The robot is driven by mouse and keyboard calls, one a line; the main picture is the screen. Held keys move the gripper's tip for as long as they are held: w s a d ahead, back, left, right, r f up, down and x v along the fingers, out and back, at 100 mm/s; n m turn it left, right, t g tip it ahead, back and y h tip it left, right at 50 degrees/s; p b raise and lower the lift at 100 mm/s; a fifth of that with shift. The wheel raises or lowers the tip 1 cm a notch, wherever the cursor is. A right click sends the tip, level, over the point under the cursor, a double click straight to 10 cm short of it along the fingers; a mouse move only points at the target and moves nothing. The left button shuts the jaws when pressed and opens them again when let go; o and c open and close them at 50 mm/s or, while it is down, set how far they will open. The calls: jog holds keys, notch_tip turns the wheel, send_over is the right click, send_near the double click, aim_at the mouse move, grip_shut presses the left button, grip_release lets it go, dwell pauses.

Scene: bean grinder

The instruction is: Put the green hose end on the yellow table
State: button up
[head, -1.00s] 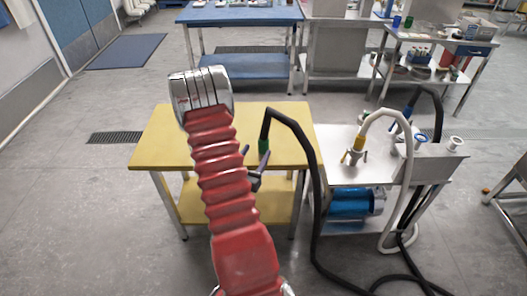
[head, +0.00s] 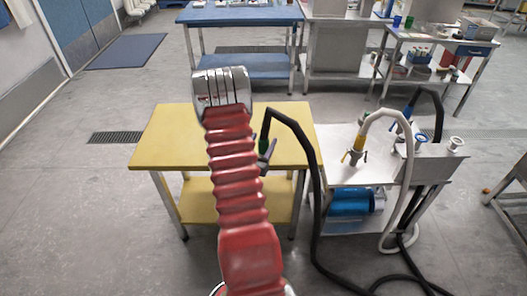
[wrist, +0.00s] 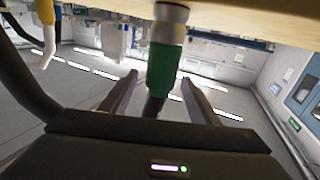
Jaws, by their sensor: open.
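In the wrist view the green hose end (wrist: 165,64) stands between my two open fingers, with a pale collar against or very near the table's wooden-looking surface (wrist: 235,12). I cannot tell whether they touch. My gripper (wrist: 160,78) is open around the hose end, with gaps on both sides.
A metal table (head: 340,155) stands right of the yellow one, with a white hose and yellow end (head: 357,146) and a blue-ended hose (head: 402,125). The black hose (head: 316,200) loops to the floor between the tables. A blue cylinder (head: 350,202) lies on the lower shelf.

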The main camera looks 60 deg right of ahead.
jog(key=shift+d, duration=0.5)
jog(key=shift+c, duration=0.2)
grip_shut()
dwell(0.5)
jog(key=shift+w, duration=0.1)
